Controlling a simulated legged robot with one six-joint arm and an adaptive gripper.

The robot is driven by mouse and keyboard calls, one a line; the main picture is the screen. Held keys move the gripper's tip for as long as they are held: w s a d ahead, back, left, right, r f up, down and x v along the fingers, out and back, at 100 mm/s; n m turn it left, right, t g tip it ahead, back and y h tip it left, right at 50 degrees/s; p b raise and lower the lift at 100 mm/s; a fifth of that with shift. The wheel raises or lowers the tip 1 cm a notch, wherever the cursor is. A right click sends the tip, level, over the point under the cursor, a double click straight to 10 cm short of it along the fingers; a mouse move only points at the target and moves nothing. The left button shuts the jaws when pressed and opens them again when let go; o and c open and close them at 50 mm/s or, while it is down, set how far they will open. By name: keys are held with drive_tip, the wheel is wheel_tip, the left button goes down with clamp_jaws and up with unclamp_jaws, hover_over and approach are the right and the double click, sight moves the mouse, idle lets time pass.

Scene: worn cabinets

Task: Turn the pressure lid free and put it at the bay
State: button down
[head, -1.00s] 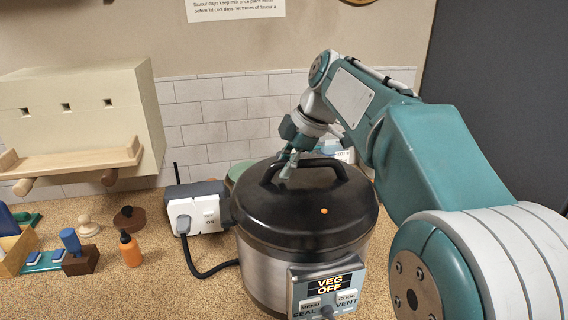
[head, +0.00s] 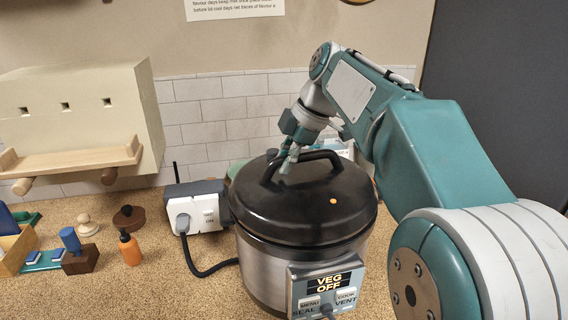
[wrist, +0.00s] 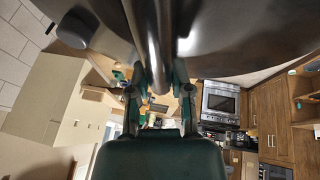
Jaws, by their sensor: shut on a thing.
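The pressure lid (head: 290,205) is black and domed, with a raised bar handle and a small orange dot. It sits on the steel cooker pot (head: 262,268), whose front panel reads VEG OFF. In the wrist view my gripper's fingers (wrist: 157,85) stand on both sides of the handle bar (wrist: 150,40), with the lid's underside or rim above. I cannot tell which place is the bay.
A white socket box (head: 196,213) with a plug and black cord stands left of the pot. A cream cabinet with a wooden shelf (head: 75,164) hangs at the left. An orange bottle (head: 129,247) and a wooden block (head: 80,260) stand on the counter.

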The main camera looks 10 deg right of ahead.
drive_tip(key=shift+w+r, duration=0.15)
drive_tip(key=shift+r, duration=0.2)
idle(0.3)
drive_tip(key=shift+r, duration=0.45)
drive_tip(key=shift+r, duration=0.45)
drive_tip(key=shift+r, duration=2.4)
drive_tip(key=shift+r, duration=0.1)
